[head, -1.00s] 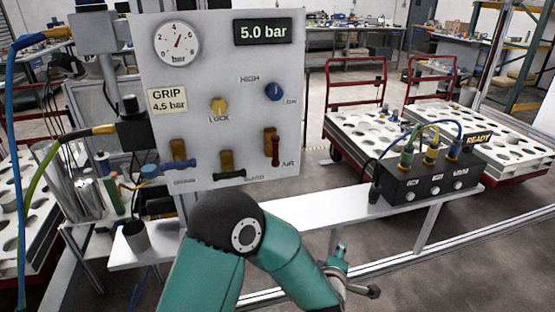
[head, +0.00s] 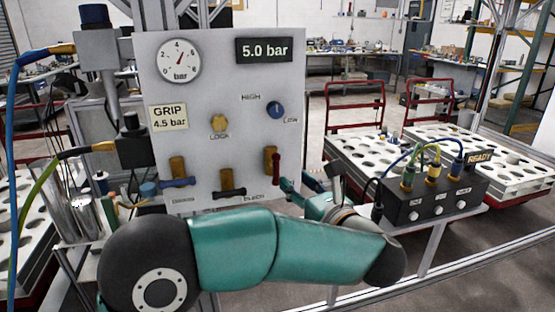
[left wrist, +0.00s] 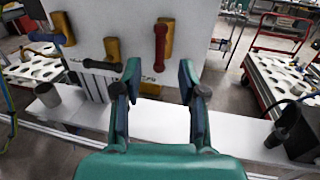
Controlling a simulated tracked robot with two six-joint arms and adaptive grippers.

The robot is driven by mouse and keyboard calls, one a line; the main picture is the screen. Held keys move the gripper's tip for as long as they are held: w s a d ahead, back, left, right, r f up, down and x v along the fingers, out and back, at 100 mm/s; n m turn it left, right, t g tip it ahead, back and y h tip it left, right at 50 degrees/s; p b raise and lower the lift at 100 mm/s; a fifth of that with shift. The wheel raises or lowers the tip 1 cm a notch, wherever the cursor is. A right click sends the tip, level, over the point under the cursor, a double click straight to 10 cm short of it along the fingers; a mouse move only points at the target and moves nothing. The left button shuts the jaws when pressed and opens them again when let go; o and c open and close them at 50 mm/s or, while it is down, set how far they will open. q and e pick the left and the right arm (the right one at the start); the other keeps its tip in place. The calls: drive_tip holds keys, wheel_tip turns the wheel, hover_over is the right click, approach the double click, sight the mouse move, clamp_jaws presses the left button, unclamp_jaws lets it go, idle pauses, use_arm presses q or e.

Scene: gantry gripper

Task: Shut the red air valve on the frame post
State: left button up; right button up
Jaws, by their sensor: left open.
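The red air valve (head: 276,168) is on the lower right of the white panel (head: 215,85). Its red handle hangs vertically from a brass body, and it also shows upright in the left wrist view (left wrist: 160,48). My left gripper (head: 298,185) is at the panel's lower right corner, beside the red handle in the head view. In the left wrist view its two fingers (left wrist: 160,75) are spread apart and empty, with the red handle beyond the gap between them. I cannot tell whether a finger touches the handle. My right gripper is not in view.
A blue-handled valve (head: 178,183) and a black-handled valve (head: 232,192) sit left of the red one, handles sideways. Above are a yellow knob (head: 219,123), a blue knob (head: 276,110) and a 5.0 bar display (head: 264,50). A black connector box (head: 435,195) stands at right.

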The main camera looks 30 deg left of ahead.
sight(278, 165)
use_arm(q)
drive_tip(key=p+x, duration=0.2)
drive_tip(key=x, duration=0.8)
drive_tip(key=shift+w+a+f+p, duration=0.1)
drive_tip(key=shift+a+p, duration=0.05)
drive_tip(key=shift+p, duration=0.25)
